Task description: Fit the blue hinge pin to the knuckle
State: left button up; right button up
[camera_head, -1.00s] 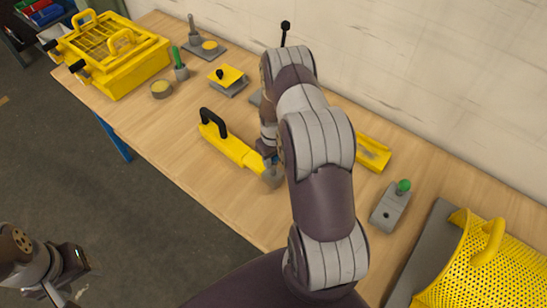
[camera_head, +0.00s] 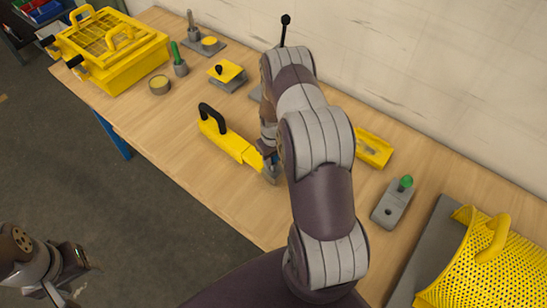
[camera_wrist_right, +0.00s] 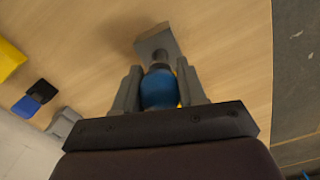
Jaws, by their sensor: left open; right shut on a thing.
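In the right wrist view, the blue hinge pin (camera_wrist_right: 159,92) is held between the two grey fingers of my right gripper (camera_wrist_right: 159,88). Its dark end points at a grey block, apparently the knuckle (camera_wrist_right: 160,43), and overlaps its near edge. I cannot tell whether the end is inside or only in front. In the head view, my right arm hides most of the pin and gripper; a grey piece (camera_head: 271,175) shows below the wrist, beside the yellow part with a black handle (camera_head: 228,142). My left gripper (camera_head: 82,268) is open and empty at the lower left, off the table.
Beyond my right arm lie a yellow tray (camera_head: 373,150) and a grey block with a green knob (camera_head: 392,203). A yellow perforated guard (camera_head: 485,262) stands at the right. A yellow basket (camera_head: 110,55) and small fixtures are at the far left. The table's left front is clear.

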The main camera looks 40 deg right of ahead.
aim_at(274, 164)
jog(key=shift+f+b, duration=1.5)
jog(key=shift+f, duration=0.3)
jog(key=o, duration=1.2)
notch_tip(274, 164, up, 12)
jog(key=b, duration=0.2)
jog(key=shift+r+b, duration=0.15)
jog(key=shift+b, duration=0.25)
jog(key=shift+r, duration=0.2)
